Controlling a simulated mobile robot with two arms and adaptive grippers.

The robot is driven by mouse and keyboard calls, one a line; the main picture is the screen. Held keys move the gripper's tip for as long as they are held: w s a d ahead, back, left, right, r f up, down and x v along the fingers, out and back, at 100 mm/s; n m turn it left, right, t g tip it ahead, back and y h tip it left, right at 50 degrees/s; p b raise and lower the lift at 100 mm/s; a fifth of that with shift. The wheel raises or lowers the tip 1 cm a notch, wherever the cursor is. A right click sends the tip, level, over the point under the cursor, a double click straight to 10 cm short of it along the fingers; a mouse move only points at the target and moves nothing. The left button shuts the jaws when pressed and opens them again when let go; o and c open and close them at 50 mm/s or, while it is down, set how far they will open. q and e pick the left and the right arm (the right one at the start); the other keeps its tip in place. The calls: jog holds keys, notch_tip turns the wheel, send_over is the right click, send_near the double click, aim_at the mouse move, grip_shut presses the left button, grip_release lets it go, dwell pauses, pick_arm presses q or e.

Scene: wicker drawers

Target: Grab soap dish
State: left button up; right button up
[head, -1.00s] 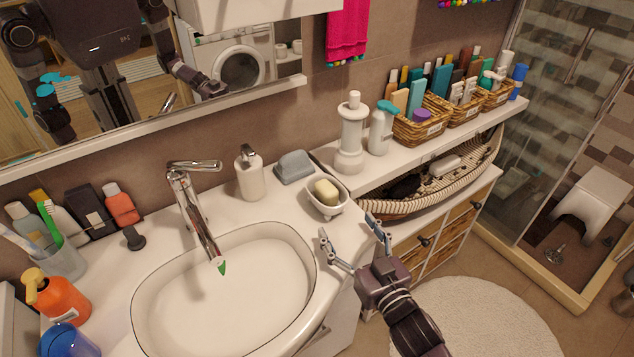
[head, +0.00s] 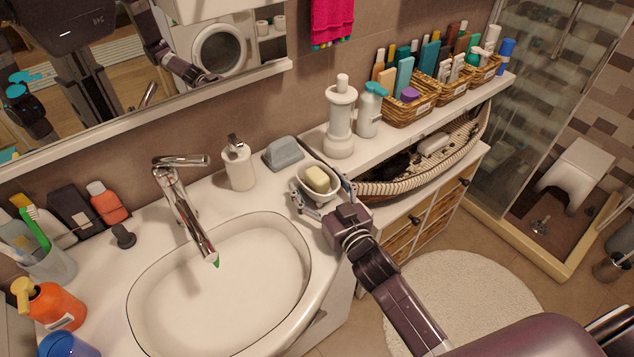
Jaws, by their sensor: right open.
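The soap dish (head: 327,194) is a small white footed bowl on the right end of the white sink counter. A yellow bar of soap (head: 317,179) lies in it. My right gripper (head: 322,203) is at the dish, coming from the front right. Its fingers are spread, one at the dish's left front and one at its right side. The gripper body hides part of the dish's front. I cannot tell whether the fingers touch it. My left gripper does not show on the counter side of the view.
A grey sponge-like block (head: 284,153) and a white soap dispenser (head: 239,165) stand behind left of the dish. The sink basin (head: 222,285) and chrome faucet (head: 184,205) are left.

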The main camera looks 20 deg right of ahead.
jog(key=c, duration=1.3)
jog(key=shift+c, duration=0.7)
jog(key=shift+r, duration=0.15)
